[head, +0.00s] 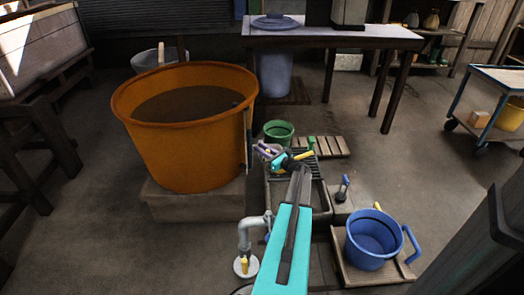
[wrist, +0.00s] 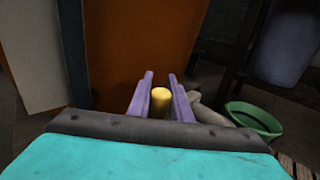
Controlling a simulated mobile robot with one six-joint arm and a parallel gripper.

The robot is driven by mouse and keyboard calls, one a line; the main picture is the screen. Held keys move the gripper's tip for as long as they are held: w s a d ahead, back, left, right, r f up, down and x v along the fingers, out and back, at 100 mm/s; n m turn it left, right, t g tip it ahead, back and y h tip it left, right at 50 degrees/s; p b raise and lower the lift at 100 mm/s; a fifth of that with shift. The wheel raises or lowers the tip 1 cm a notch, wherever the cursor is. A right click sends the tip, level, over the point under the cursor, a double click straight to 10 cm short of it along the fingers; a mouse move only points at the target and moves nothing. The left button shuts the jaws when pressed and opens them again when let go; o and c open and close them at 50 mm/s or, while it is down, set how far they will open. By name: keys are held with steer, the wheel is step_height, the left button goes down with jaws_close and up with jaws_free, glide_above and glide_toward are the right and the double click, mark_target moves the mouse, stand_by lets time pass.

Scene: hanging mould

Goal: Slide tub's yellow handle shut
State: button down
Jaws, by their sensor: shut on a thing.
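The large orange tub (head: 185,145) stands on a block at the left of the head view, with dark contents inside. Its orange wall (wrist: 135,45) fills the middle of the wrist view. My gripper (head: 266,150) is at the tub's right side, low on the wall. In the wrist view its two purple fingers (wrist: 161,88) are on either side of a yellow handle (wrist: 160,101) and shut on it. The handle's mounting is hidden behind the fingers. In the head view the gripper hides the handle.
A green bucket (head: 279,131) stands just behind my gripper, and also shows in the wrist view (wrist: 255,121). A blue bucket (head: 368,255) stands front right. A grey pipe (head: 250,235) rises in front. A table (head: 340,36) is at the back; open floor lies right.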

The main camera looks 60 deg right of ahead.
steer(key=shift+w+d+p, duration=0.3)
steer(key=shift+w+d, duration=0.15)
steer(key=shift+d, duration=0.2)
steer(key=shift+w+d+p, duration=0.25)
steer(key=shift+w+d, duration=0.2)
steer(key=shift+d, duration=0.15)
steer(key=shift+r, duration=0.1)
steer(key=c, duration=1.6)
jaws_free()
steer(key=shift+d, duration=0.1)
steer(key=s+p, duration=0.1)
steer(key=s, duration=0.3)
steer(key=s+a+p, duration=0.1)
steer(key=s, duration=0.4)
steer(key=s+a+p, duration=0.1)
steer(key=s, duration=0.3)
steer(key=shift+s+a, duration=0.25)
steer(key=shift+s, duration=0.05)
steer(key=shift+s, duration=0.1)
